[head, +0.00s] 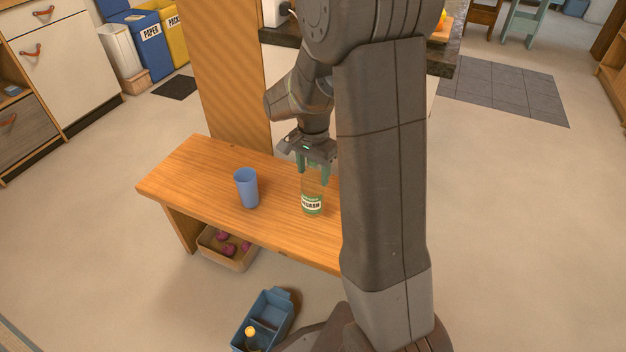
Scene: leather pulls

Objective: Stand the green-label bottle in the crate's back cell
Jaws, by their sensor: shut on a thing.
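The green-label bottle (312,203) stands upright on or just above the wooden bench. My gripper (314,170) points down over it and is shut on its upper part. The clear bottle has a green and white label low on its body. The blue crate (264,309) is on the floor in front of the bench, with a divider between its cells. A bottle with a yellow cap (250,331) is in its near cell. The cell toward the bench looks empty.
A blue cup (246,188) stands on the wooden bench (190,166), left of the bottle. A bin with purple things (222,262) is under the bench. My arm hides the bench's right end. Open floor lies left of the crate.

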